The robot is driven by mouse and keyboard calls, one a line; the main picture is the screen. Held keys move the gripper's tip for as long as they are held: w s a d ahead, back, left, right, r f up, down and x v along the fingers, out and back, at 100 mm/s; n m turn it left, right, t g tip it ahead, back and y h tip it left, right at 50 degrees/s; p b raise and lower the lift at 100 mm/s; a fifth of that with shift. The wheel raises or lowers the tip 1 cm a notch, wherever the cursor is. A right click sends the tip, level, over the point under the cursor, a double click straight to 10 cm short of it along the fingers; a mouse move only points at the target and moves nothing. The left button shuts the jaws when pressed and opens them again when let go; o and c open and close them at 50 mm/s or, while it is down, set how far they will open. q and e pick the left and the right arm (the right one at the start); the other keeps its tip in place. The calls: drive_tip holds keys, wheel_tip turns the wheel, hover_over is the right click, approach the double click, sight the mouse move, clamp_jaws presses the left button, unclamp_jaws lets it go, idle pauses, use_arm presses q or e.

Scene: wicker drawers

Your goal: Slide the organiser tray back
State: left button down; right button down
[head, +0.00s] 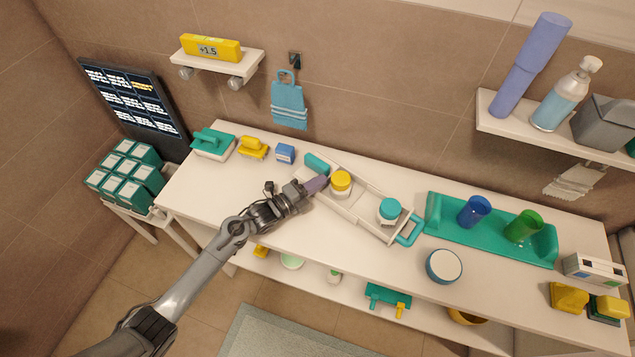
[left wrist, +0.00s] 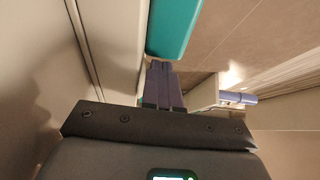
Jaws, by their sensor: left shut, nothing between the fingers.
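The organiser tray (head: 365,212) is a long white tray on the white counter, lying at a slant. It has a teal block (head: 317,163) at its upper left end and a teal loop handle (head: 409,233) at its lower right end. A yellow-lidded jar (head: 341,182) and a teal-lidded jar (head: 389,209) stand in it. My left gripper (head: 320,183) is shut and empty at the tray's left end, just below the teal block; I cannot tell if it touches. The left wrist view shows the closed purple fingers (left wrist: 164,70) close to a teal surface (left wrist: 173,28). My right gripper is not in view.
A teal rack (head: 490,240) with blue and green cups stands right of the tray. Small teal, yellow and blue items line the counter's left back. The counter front left is clear apart from my arm.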

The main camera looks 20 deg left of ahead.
use_arm(q)
drive_tip(key=shift+w+a+f+b, duration=0.1)
drive_tip(key=shift+w+f+b, duration=0.1)
drive_tip(key=shift+w+b, duration=0.35)
drive_tip(key=shift+w+a+b, duration=0.2)
drive_tip(key=shift+w+b, duration=0.15)
drive_tip(key=shift+b, duration=0.1)
drive_tip(key=shift+w+r, duration=0.1)
drive_tip(key=shift+w, duration=0.1)
drive_tip(key=shift+r, duration=0.15)
